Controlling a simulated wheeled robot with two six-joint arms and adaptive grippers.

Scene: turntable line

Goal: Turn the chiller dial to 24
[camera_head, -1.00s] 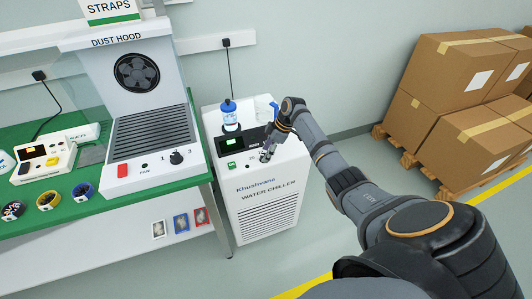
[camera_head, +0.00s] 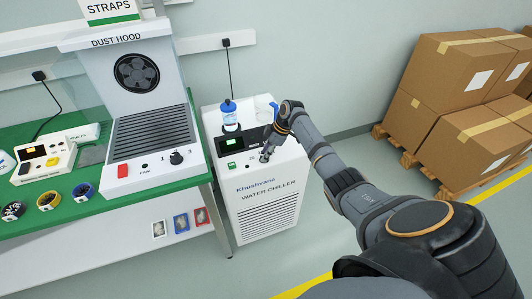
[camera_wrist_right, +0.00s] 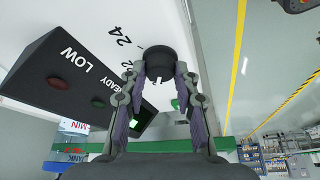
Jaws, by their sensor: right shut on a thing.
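The white water chiller (camera_head: 262,205) stands right of the bench, with a dark display panel (camera_head: 232,142) on its sloped top. My right gripper (camera_head: 266,153) is at the chiller's control face, right of the panel. In the right wrist view the gripper (camera_wrist_right: 161,76) has its two fingers on either side of the round black dial (camera_wrist_right: 160,60), shut on it. The printed 24 (camera_wrist_right: 118,36) shows left of the dial, with a short tick mark beside it. The fingers hide part of the scale, and I cannot tell where the dial points. My left gripper is not in view.
Stacked boxes (camera_head: 445,90) on pallets stand to the right.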

